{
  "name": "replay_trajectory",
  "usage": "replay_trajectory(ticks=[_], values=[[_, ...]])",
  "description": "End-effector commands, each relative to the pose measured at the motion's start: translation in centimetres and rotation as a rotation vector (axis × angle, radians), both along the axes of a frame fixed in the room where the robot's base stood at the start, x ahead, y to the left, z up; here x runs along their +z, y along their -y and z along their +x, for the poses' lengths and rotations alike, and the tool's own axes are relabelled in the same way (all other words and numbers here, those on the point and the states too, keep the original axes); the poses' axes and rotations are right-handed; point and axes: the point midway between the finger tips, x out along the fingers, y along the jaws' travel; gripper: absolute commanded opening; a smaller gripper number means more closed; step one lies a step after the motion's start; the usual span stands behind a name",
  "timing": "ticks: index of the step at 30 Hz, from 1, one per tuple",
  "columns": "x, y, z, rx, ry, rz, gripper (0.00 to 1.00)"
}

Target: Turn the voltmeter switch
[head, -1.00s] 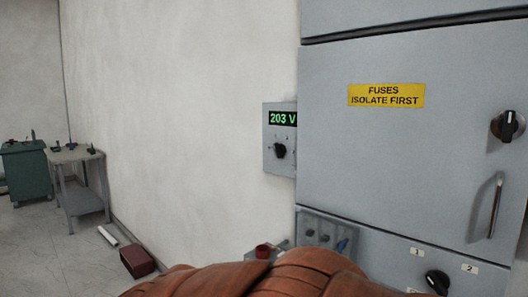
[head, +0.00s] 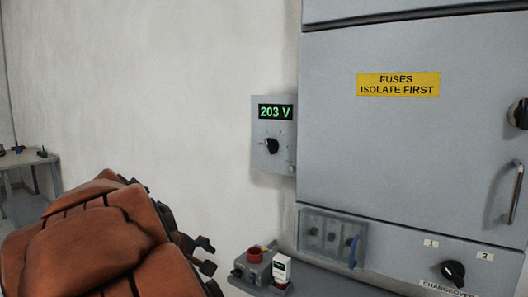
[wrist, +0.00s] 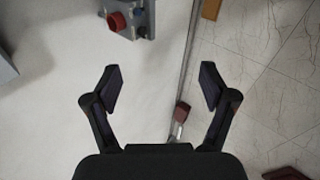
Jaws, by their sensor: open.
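The voltmeter switch (head: 271,146) is a black knob on a small grey voltmeter box (head: 258,165) fixed to the wall left of the cabinet. A green display (head: 275,112) above the knob reads 203 V. My gripper (wrist: 160,88) is open and empty in the wrist view, with nothing between its two black fingers. In the head view my orange arm covers the lower left, well left of the knob and lower, and apart from it. The fingertips are not clearly seen there.
The grey cabinet (head: 400,150) stands at the right with a yellow label, a handle (head: 517,193) and a changeover knob (head: 453,271). A small device with a red top (head: 256,255) sits below the voltmeter. A table (head: 30,165) stands far left.

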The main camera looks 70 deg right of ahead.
Motion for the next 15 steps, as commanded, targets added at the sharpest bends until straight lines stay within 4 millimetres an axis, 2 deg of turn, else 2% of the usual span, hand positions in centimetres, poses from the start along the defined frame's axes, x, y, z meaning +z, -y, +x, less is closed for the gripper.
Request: replay_trajectory(ticks=[1,6,9,15], values=[[1.5,2.8,0.1,-0.009,-0.016,-0.067,0.83],[7.0,10.8,-0.1,-0.003,-0.120,-0.280,0.83],[10.3,15.0,-0.3,0.006,-0.201,-0.396,0.83],[16.1,22.1,-0.8,0.036,-0.398,-0.595,0.83]])
